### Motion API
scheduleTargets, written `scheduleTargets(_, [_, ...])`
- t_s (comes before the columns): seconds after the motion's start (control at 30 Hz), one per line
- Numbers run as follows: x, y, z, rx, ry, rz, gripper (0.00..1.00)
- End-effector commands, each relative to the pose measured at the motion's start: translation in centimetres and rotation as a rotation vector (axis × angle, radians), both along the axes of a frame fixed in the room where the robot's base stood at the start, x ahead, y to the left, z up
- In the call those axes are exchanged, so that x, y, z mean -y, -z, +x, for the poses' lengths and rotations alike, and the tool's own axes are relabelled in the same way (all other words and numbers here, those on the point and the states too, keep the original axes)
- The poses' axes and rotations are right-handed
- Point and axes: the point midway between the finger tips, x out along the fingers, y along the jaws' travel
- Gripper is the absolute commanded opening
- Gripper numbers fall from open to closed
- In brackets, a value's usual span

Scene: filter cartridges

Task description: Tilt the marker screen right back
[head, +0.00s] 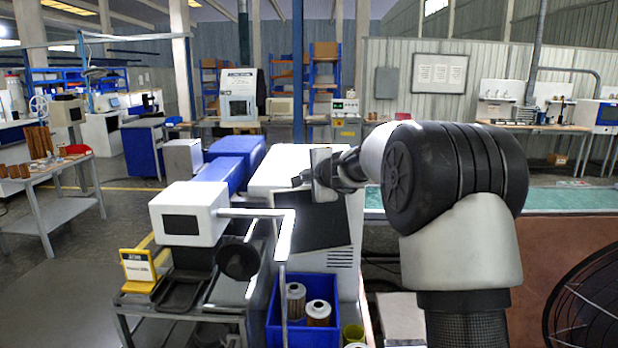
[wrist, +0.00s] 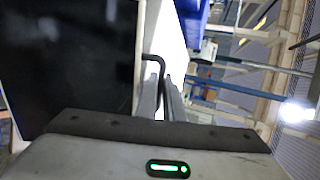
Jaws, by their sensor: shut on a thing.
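The marker screen (head: 322,225) is a flat dark panel on the front of a white cabinet in the head view. It leans at a slant, with its upper edge near my gripper (head: 306,180). In the wrist view the screen (wrist: 68,62) fills the left side, and a thin black bent handle (wrist: 160,66) stands out from its edge. My gripper (wrist: 169,108) is shut on this handle, with the two fingers side by side around it. The fingertips are small and partly hidden by the hand in the head view.
A white box-shaped machine (head: 188,213) with a pale rail stands left of the cabinet (head: 345,258). A blue bin (head: 272,325) holding filter cartridges sits below the screen. A yellow sign (head: 138,270) stands at the left. A black wire guard (head: 590,300) is at lower right.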

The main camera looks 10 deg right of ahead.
Motion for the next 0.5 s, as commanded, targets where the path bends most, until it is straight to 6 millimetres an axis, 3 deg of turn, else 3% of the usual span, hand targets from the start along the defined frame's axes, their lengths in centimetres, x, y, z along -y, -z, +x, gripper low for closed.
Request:
scheduleTargets(0.33, [0.01,0.14,0.33,0.000,0.001,0.000,0.00])
scheduleTargets(0.4, [0.01,0.13,0.34,0.000,0.001,0.000,0.16])
scheduleTargets(0.5, [-0.01,0.13,0.32,0.000,0.001,0.000,0.16])
